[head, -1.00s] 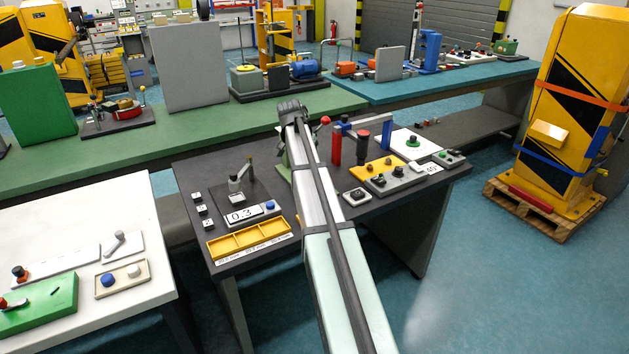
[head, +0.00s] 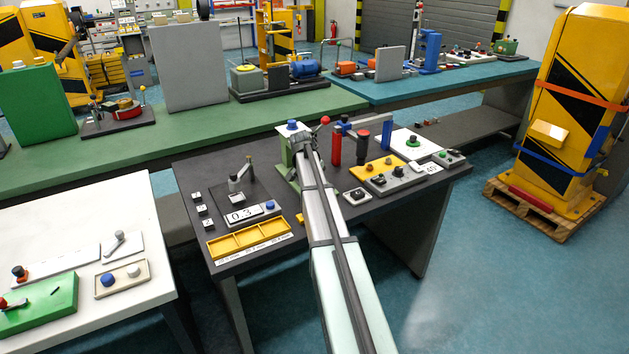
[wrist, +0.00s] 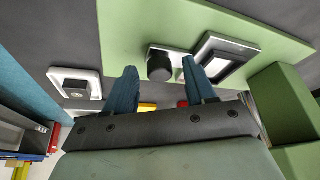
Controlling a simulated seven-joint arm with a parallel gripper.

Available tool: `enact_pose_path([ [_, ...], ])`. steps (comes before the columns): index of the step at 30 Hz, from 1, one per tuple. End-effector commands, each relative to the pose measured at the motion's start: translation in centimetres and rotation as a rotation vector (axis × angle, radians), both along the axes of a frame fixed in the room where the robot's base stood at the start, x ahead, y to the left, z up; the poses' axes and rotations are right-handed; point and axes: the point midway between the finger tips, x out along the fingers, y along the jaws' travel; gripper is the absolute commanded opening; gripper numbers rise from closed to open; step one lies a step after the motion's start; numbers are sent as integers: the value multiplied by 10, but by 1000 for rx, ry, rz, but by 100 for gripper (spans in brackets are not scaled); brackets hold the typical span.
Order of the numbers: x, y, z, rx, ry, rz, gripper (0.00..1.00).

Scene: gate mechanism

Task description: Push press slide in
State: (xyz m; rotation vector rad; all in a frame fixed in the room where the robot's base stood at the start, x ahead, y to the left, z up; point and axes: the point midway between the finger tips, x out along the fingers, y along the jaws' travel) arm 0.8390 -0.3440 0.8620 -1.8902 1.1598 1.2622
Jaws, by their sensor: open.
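A green press-like stand (head: 284,158) is on the dark bench, partly hidden behind my arm. A blue knob (head: 292,125) on a white plate tops it, with a red ball (head: 325,120) to its right. The wrist view shows a green panel (wrist: 130,25) with a black round knob (wrist: 160,67) on a pale bracket and a dark-edged white frame (wrist: 228,58) beside it. I cannot tell which part is the slide. My gripper (wrist: 160,72) is open, its blue fingers apart on either side of the knob in the picture; contact is unclear. Its fingertips are hidden in the head view.
Right of my arm stand a red post (head: 336,146), a dark red-topped post (head: 361,152) and a yellow panel (head: 379,168). Left are a yellow tray (head: 248,240) and a lever unit (head: 238,182). A square white-framed fitting (wrist: 76,83) shows in the wrist view.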

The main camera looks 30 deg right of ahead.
Motion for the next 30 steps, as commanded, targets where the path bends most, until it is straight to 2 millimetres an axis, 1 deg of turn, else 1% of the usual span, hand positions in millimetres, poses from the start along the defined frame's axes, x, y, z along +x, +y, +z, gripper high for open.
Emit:
enact_pose_path([
  [8,0,0,-1,0,0,0,55],
  [25,0,0,-1,0,0,0,0],
  [30,0,0,-1,0,0,0,0],
])
